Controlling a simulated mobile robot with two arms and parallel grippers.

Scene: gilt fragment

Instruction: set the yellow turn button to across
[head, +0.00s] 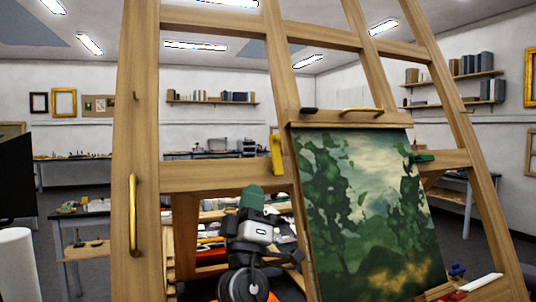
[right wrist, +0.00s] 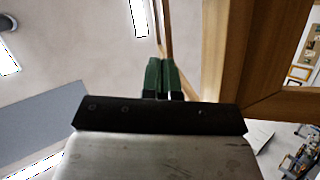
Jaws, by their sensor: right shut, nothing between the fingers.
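The yellow turn button (head: 277,155) is a short bar on the easel's wooden crossbar, just left of the painting (head: 370,215). It stands nearly upright, its long side running up and down. My right gripper (head: 252,196) has green fingertips pointing up, below and slightly left of the yellow button, apart from it in the picture. In the right wrist view the green fingers (right wrist: 165,76) are together with nothing between them; the yellow button does not show there. My left gripper is not in view.
A green turn button (head: 423,158) lies sideways at the painting's right edge. A brass handle (head: 133,215) is on the easel's left post (head: 138,150), another (head: 361,111) above the painting. A small hook (head: 135,96) sticks out of the left post. Cluttered shelves lie behind the gripper.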

